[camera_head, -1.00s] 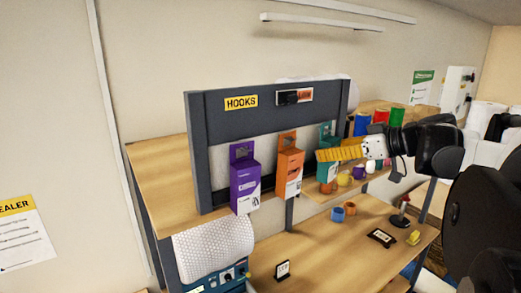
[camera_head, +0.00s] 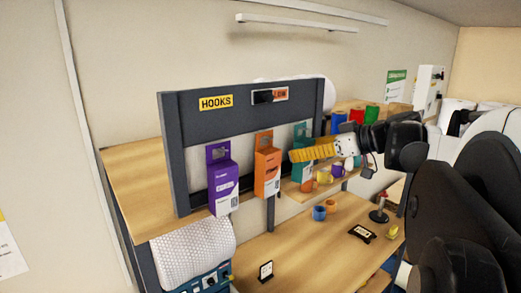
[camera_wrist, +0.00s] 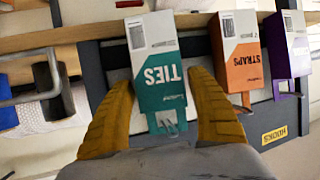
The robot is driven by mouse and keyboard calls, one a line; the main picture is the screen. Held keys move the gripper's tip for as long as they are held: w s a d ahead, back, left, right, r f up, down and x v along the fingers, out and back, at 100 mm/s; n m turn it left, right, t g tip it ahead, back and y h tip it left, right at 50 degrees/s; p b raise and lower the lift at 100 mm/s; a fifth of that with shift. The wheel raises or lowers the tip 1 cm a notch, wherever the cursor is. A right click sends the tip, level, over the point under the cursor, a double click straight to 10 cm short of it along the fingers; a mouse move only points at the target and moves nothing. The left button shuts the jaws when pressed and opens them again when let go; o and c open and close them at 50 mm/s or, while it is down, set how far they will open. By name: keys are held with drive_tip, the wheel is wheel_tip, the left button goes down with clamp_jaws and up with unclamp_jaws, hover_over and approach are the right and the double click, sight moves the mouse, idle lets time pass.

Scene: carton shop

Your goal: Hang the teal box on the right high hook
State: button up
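The teal box (camera_head: 301,139) is at the right end of the hook frame, level with the other boxes and partly hidden by my gripper in the head view. In the wrist view the teal box (camera_wrist: 160,75) appears upside down, reading TIES, with its hang tab toward me. My gripper (camera_wrist: 162,85) has its yellow fingers apart, one on each side of the box, with narrow gaps showing. It also shows in the head view (camera_head: 293,155), in front of the box.
The hook frame (camera_head: 240,116) carries a HOOKS sign (camera_head: 216,102). An orange box (camera_head: 267,164) and a purple box (camera_head: 223,180) hang left of the teal one. Several cups (camera_head: 320,212) and coloured rolls (camera_head: 371,112) are close by. The wooden bench (camera_head: 300,245) below is mostly clear.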

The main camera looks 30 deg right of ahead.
idle(0.3)
drive_tip(key=v, duration=1.2)
drive_tip(key=w+a+f+m+g+b, duration=0.1)
drive_tip(key=a+f+g+b, duration=0.1)
drive_tip(key=a+f+b, duration=0.55)
drive_tip(key=w+a+f+g+b, duration=0.1)
drive_tip(key=a+f+b, duration=0.3)
drive_tip(key=f, duration=0.7)
drive_tip(key=w+a+f+m+g+b, duration=0.1)
drive_tip(key=w+a+f+g+b, duration=0.1)
drive_tip(key=a+f+b, duration=0.55)
drive_tip(key=s+a+f+h+b, duration=0.1)
drive_tip(key=a+f+b, duration=0.3)
drive_tip(key=f, duration=0.9)
drive_tip(key=s+a+f+m+h+b, duration=0.1)
drive_tip(key=s+a+f+b, duration=0.3)
drive_tip(key=f+b, duration=0.7)
drive_tip(key=s+a+f+h+b, duration=0.2)
drive_tip(key=a+f+b, duration=0.4)
drive_tip(key=f, duration=1.1)
drive_tip(key=shift+s+f+m+g+b, duration=0.3)
drive_tip(key=shift+m+b, duration=0.1)
drive_tip(key=shift+b, duration=0.4)
